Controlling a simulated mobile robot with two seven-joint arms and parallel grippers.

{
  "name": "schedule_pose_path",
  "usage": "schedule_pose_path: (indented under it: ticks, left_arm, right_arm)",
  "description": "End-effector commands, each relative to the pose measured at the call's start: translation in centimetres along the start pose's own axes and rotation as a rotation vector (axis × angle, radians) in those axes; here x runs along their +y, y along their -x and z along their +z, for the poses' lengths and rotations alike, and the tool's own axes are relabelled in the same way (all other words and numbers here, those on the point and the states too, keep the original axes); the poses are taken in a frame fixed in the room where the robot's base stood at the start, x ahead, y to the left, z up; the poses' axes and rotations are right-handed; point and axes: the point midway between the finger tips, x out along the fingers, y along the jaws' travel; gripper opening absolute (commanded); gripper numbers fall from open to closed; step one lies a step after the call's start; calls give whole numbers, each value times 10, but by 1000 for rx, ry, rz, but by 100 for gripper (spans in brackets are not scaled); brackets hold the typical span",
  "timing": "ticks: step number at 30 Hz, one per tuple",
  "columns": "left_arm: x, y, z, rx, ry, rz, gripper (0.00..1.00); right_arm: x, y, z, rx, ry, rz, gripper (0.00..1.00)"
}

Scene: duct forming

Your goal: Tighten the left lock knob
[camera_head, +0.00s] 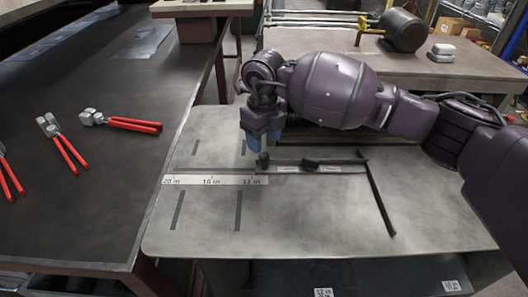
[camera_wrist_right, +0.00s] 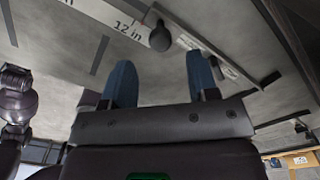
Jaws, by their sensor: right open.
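The left lock knob (camera_head: 262,161) is a small dark knob on the rail at the 12 in end of the ruler strip (camera_head: 213,180). In the right wrist view the round dark knob (camera_wrist_right: 160,37) stands just beyond the fingertips, roughly centred between them. My right gripper (camera_head: 257,146) is above the knob, pointing down, with blue fingers. In the right wrist view the fingers of the right gripper (camera_wrist_right: 161,68) are apart, with nothing between them. I see no contact with the knob. A second dark knob (camera_head: 311,164) sits further right on the rail. My left gripper is not in view.
A black bar (camera_head: 377,201) lies at the right of the grey worktable (camera_head: 300,225). A dark bench (camera_head: 95,190) on the left carries several red-handled tools (camera_head: 125,122). A rear table (camera_head: 465,62) holds a dark cylinder (camera_head: 402,30). The worktable's front is mostly clear.

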Motion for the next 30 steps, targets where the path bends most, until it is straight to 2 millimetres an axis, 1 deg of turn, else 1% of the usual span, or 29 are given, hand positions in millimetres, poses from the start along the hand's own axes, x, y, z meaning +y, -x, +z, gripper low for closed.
schedule_pose_path:
  ticks: [1,3,6,9,14,22,30]
  left_arm:
    - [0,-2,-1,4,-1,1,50]
    - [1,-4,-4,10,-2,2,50]
    - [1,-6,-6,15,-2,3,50]
    - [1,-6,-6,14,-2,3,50]
    - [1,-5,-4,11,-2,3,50]
    - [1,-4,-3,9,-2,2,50]
    - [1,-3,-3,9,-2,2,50]
  right_arm:
    - [0,-10,0,3,-1,2,54]
    - [0,-21,0,3,0,2,54]
    - [0,-33,0,2,0,2,54]
    - [0,-41,0,1,1,1,54]
    - [0,-48,0,0,0,0,54]
    - [0,-48,0,0,0,0,54]
    - [0,-48,0,0,0,0,13]
